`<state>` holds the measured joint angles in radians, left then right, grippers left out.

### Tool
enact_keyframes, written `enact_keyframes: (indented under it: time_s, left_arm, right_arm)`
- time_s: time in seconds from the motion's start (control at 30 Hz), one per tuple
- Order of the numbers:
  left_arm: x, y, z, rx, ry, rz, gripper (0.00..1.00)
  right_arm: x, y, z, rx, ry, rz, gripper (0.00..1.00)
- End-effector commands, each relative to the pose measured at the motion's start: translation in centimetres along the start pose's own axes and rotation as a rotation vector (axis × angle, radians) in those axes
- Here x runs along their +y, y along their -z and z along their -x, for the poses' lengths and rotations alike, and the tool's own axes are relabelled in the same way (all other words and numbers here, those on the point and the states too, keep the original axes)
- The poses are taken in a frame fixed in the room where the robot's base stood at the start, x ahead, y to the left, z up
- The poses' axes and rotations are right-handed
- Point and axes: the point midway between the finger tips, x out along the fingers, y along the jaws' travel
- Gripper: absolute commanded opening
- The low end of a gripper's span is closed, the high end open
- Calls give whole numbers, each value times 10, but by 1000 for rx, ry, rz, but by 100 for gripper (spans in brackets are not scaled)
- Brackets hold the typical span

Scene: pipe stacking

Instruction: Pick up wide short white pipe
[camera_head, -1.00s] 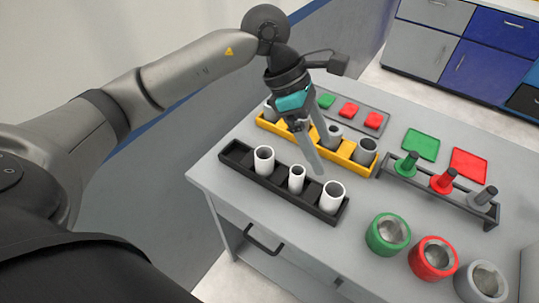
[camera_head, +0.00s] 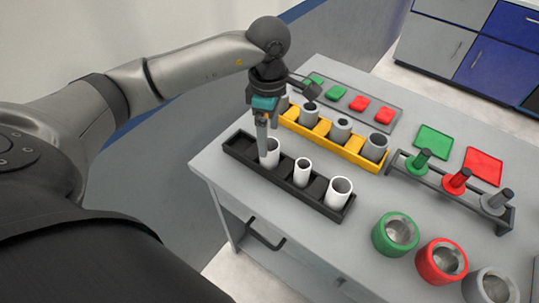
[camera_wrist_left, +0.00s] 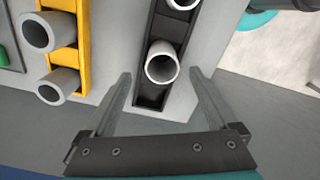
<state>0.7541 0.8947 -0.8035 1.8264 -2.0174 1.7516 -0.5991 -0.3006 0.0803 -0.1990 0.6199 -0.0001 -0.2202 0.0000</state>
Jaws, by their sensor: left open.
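A black rack (camera_head: 240,150) holds three white pipes standing upright. The left pipe (camera_head: 272,153) is partly hidden by my gripper. The middle pipe (camera_head: 302,174) is narrower, and the right pipe (camera_head: 338,194) looks wide. My left gripper (camera_head: 264,158) is open and points down at the left pipe. In the left wrist view that pipe (camera_wrist_left: 161,68) lies between the fingertips, with a gap on each side. Another white pipe (camera_wrist_left: 183,3) is cut off at the top edge. My right gripper is not in view.
A yellow rack (camera_head: 345,152) with several grey pipes stands just behind the black one. A dark rack (camera_head: 440,190) with pegged pieces is to the right. Green (camera_head: 395,234) and red (camera_head: 442,260) wide rings stand in front. Bare table lies between the black rack and the rings.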

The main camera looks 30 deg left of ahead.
Motion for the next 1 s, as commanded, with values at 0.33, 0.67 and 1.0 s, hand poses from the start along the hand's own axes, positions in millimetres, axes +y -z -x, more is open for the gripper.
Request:
enact_keyframes:
  time_s: [0.33,0.67,1.0]
  left_arm:
    - [-5,-4,-34,0,4,0,92]
    - [-4,-4,-54,-1,0,0,92]
    - [-4,-4,-54,-1,0,0,61]
  right_arm:
    - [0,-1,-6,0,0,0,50]
    - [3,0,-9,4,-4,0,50]
    - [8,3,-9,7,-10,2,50]
